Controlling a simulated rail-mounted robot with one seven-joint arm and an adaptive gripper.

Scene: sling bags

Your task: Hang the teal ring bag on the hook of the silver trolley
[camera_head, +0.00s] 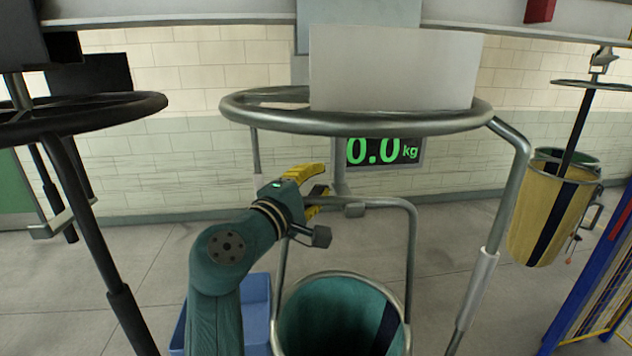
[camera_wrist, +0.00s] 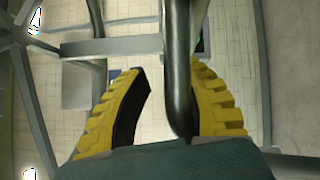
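The teal ring bag (camera_head: 335,318) is upright at the bottom centre of the head view, with a silver rim and a tall metal handle (camera_head: 411,250). The silver trolley's ring (camera_head: 240,112) is above it. The trolley's hook (camera_head: 353,209) meets the handle's top bar in the picture; I cannot tell if the bar rests in it. My gripper (camera_head: 322,184) is at the handle's upper left, its yellow fingers apart. In the wrist view, the handle bar (camera_wrist: 178,75) runs between the fingers of my gripper (camera_wrist: 167,72), close to the right finger, with a clear gap to the left one.
A black trolley ring (camera_head: 80,113) stands at the left. At the right, a yellow bag (camera_head: 545,215) with a dark stripe hangs under another ring. A blue bin (camera_head: 257,300) is behind my arm. A scale display (camera_head: 384,152) reads 0.0 kg. A blue frame (camera_head: 590,275) stands at the right edge.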

